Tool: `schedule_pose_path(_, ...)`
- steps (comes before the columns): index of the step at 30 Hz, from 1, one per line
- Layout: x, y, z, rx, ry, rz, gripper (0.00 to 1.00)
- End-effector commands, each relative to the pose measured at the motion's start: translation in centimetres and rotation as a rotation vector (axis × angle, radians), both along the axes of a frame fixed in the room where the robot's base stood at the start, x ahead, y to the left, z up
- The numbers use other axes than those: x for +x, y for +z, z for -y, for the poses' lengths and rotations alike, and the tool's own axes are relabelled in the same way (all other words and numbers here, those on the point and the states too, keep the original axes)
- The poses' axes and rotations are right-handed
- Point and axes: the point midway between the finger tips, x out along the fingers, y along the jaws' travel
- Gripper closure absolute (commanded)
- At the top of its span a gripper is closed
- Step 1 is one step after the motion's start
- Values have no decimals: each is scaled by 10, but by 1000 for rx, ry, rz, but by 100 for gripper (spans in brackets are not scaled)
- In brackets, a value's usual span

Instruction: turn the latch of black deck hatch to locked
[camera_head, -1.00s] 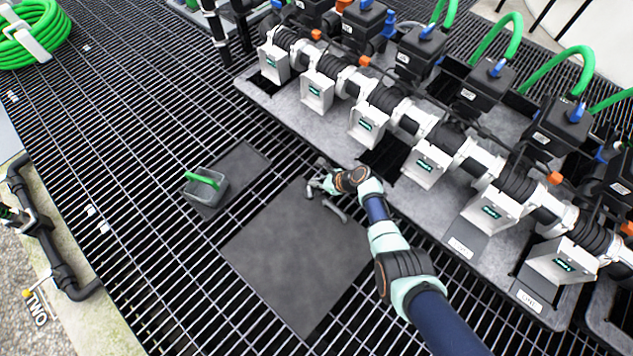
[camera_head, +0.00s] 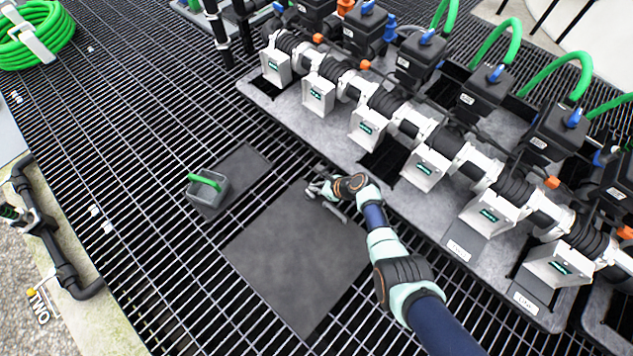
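The black deck hatch (camera_head: 290,265) is a dark square plate set flush in the metal grating. My gripper (camera_head: 318,190) is low over the hatch's upper edge, at a small grey latch (camera_head: 310,193) there. A grey handle-like bar (camera_head: 337,211) shows just below the gripper on the hatch. My gripper and wrist partly hide the latch. I cannot tell whether the fingers are closed on it or which way it is turned.
A manifold of white and black valves (camera_head: 430,165) runs along the right. Open grating (camera_head: 130,190) lies at left.

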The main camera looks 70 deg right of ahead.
Motion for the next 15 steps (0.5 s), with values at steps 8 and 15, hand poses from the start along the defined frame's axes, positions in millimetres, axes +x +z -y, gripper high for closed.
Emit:
schedule_pose_path(8,-4,1,-1,2,1,-1,100)
schedule_pose_path(15,-30,28,-1,-2,-2,1,100)
